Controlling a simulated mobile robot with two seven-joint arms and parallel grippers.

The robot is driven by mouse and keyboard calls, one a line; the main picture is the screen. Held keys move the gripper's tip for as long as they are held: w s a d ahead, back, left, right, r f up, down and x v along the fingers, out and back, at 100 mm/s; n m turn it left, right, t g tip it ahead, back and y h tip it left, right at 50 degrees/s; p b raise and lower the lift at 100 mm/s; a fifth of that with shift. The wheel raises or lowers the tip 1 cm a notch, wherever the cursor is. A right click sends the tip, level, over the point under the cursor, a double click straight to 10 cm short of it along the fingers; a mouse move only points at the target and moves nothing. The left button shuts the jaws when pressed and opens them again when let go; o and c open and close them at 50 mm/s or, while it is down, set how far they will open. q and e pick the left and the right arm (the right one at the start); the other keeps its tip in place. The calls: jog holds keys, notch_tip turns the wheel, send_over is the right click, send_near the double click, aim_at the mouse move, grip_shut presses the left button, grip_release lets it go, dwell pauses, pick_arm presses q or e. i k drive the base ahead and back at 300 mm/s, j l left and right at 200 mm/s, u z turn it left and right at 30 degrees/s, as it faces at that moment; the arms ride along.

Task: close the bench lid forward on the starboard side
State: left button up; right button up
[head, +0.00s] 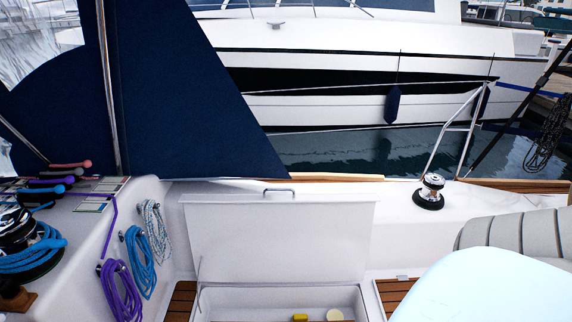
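The white bench lid (278,240) stands open and upright at the centre of the head view, leaning back against the side of the cockpit. A small grey handle (279,192) shows at its top edge. A thin stay (199,270) shows at its left side. Below it the bench locker (245,300) is open, with a yellow item (300,317) and a round cream item (335,314) inside. Neither of my grippers is in view.
Blue and purple rope coils (140,262) hang on the left wall beside winches. A chrome winch (430,190) stands on the right coaming. A pale blue table-like surface (490,288) and a grey cushion (515,235) fill the lower right. Slatted wood (397,293) borders the locker.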

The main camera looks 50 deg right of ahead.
aim_at(263, 237)
jog(key=z, duration=1.4)
